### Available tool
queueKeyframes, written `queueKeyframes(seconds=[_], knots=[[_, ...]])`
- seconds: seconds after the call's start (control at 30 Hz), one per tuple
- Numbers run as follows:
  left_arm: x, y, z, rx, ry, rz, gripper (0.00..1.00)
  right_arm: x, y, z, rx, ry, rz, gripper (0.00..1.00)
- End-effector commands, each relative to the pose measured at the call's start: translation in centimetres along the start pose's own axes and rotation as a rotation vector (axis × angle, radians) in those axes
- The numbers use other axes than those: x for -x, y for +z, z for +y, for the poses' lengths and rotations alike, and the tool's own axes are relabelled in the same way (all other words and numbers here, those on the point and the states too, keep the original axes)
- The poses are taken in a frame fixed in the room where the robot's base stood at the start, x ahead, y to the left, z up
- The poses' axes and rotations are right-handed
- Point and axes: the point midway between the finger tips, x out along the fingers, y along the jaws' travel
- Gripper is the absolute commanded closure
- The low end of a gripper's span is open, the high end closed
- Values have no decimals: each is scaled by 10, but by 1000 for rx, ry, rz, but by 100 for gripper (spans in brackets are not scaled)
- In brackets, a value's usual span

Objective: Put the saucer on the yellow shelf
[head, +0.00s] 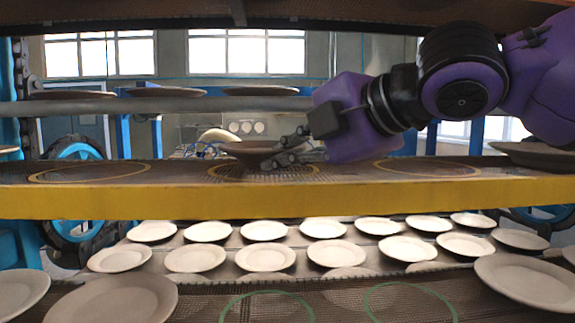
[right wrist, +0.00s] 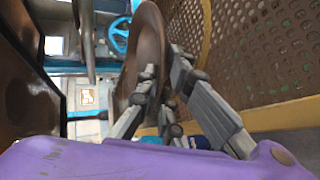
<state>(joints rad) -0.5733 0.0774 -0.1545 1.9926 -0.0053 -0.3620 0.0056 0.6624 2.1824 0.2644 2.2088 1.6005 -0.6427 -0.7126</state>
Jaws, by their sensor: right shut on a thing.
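The saucer (head: 245,147) is a brown-grey shallow dish in the middle of the head view. My right gripper (head: 277,154) is shut on its right rim. The saucer sits over the middle yellow circle of the yellow shelf (head: 290,198), close to the mesh; I cannot tell if it touches. In the right wrist view, the saucer (right wrist: 150,50) is seen nearly edge-on between the fingers (right wrist: 163,80), beside the shelf mesh (right wrist: 265,50). My left gripper is not in view.
Yellow circles show bare on the shelf at left (head: 90,173) and right (head: 428,168). A plate (head: 540,153) lies at the shelf's right end. Plates stand on an upper rack (head: 165,92). Many white plates (head: 265,258) fill the lower level, with two bare green circles (head: 265,306) in front.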

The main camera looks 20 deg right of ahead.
Motion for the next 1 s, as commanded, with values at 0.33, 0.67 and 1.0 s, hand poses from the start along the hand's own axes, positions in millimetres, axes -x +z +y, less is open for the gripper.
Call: queueKeyframes(seconds=[0.33, 0.67, 1.0], knots=[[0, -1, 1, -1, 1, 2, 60, -2, -1, -6, 2, 6, 0, 100], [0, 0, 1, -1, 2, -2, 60, -4, 0, -11, 1, 3, -1, 85], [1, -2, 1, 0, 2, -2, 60, 5, 0, -5, -1, 7, 0, 85]])
